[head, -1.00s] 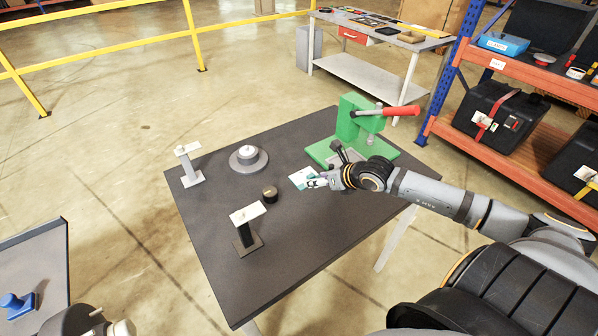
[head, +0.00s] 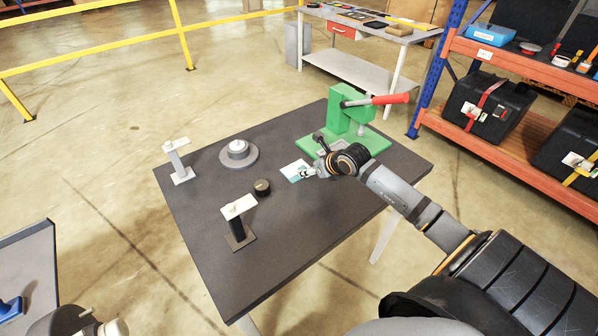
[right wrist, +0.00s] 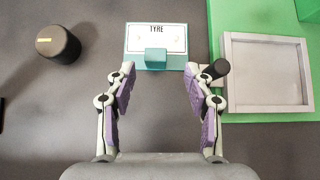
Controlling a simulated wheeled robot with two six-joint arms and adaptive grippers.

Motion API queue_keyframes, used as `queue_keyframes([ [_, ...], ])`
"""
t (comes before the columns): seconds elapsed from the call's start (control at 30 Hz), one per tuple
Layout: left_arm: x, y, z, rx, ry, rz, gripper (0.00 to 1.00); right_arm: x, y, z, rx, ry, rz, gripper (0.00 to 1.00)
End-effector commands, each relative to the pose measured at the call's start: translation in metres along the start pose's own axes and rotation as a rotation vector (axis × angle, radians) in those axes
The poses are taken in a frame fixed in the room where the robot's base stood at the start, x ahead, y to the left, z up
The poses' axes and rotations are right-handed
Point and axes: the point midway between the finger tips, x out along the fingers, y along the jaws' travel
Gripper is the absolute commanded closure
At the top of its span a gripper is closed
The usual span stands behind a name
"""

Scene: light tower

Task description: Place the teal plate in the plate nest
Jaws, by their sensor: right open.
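The teal plate (right wrist: 155,45) lies on the dark table. It has a white label reading TYRE and a raised teal block on its near side. In the head view, the plate (head: 296,171) lies just left of my right gripper (head: 312,172). In the right wrist view, my right gripper (right wrist: 160,82) is open and empty, its fingertips to either side of the block and just short of it. A shallow grey square tray (right wrist: 265,112), likely the plate nest, sits on the green base right of the plate. At the head view's bottom left, a grey part (head: 75,322) looks like my left gripper, mostly cut off.
A black-knobbed post (right wrist: 217,69) stands between the plate and the tray. A green press (head: 345,115) with a red handle rises at the table's back. A dark cylinder (head: 262,187), two stands (head: 178,160) (head: 238,222) and a round grey base (head: 238,153) occupy the left half.

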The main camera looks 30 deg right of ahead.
Motion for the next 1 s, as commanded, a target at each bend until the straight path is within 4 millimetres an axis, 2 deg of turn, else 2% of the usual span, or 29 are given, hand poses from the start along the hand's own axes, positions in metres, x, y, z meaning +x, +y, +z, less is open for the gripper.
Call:
queue_keyframes([
  [0.3, -0.010, -0.001, 0.002, 0.000, -0.004, 0.000, 0.60, 0.043, 0.006, 0.004, 0.005, -0.001, 0.003, 0.47],
  [0.57, -0.009, -0.001, 0.003, 0.000, -0.006, 0.000, 0.60, 0.048, 0.006, 0.002, -0.001, 0.000, 0.001, 0.47],
  [0.67, -0.009, -0.001, 0.003, 0.000, -0.007, 0.000, 0.60, 0.048, 0.006, 0.002, 0.000, 0.000, 0.001, 0.58],
  [0.97, -0.009, -0.001, 0.004, 0.000, -0.007, 0.000, 0.60, 0.047, 0.006, 0.002, 0.000, 0.000, 0.001, 0.99],
  [1.0, -0.009, -0.001, 0.004, 0.000, -0.007, 0.000, 0.60, 0.047, 0.006, 0.002, 0.000, 0.000, 0.001, 1.00],
])
